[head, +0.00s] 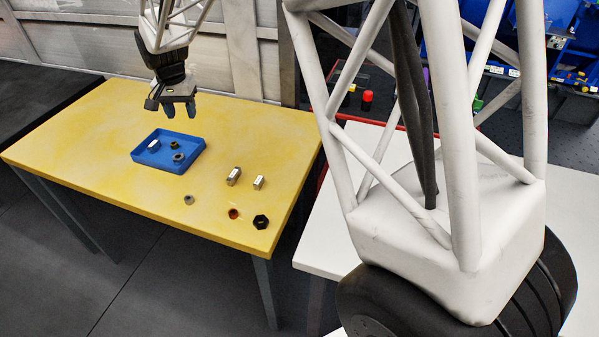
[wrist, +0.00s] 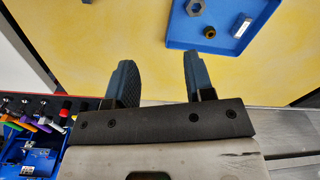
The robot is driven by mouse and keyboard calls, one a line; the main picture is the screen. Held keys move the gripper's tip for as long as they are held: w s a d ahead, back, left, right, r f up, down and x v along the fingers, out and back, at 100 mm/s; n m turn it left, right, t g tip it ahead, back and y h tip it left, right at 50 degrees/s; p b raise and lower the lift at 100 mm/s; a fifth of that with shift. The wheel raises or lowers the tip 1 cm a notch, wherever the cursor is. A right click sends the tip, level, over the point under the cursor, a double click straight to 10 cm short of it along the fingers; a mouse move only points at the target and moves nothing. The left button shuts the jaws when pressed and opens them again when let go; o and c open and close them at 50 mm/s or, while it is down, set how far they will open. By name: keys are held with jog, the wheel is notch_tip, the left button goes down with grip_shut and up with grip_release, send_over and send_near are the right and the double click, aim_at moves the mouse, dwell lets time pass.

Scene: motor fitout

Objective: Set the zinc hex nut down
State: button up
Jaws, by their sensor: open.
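My gripper (head: 180,109) is open above the far part of the yellow table, up and behind the blue tray. In the wrist view, nothing is between the spread fingers of my gripper (wrist: 160,62). The blue tray (head: 196,150) holds a grey hex nut (head: 179,157), a darker brassy nut (head: 174,146) and a long silver piece (head: 153,145). In the wrist view the tray (wrist: 184,38) is partly cut off, with the grey nut (wrist: 194,7) at the top edge. A small grey nut (head: 188,199) lies outside the tray. I cannot tell which grey nut is zinc.
Two upright silver pieces (head: 233,176) (head: 259,182), a red ring (head: 233,213) and a black hex nut (head: 260,221) stand or lie on the yellow table (head: 90,145). Its left side is clear. A white table (head: 315,240) is at right.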

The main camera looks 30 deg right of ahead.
jog(key=s+d+r+n, duration=0.1)
jog(key=s+d+r, duration=0.2)
jog(key=s, duration=0.4)
jog(key=s+d+r+n+t, duration=0.1)
jog(key=s+d+r, duration=0.2)
jog(key=s, duration=0.4)
jog(key=s+d+r, duration=0.3)
jog(key=s+d, duration=0.1)
jog(key=s, duration=0.3)
jog(key=s+d+f+n, duration=0.1)
jog(key=s+d, duration=0.1)
jog(key=s, duration=0.8)
jog(key=s+d+n+t, duration=0.1)
jog(key=s+d, duration=0.1)
jog(key=s, duration=0.8)
jog(key=shift+s+d+f+n, duration=0.3)
jog(key=shift+d+f+n, duration=0.05)
jog(key=shift+f+n, duration=0.05)
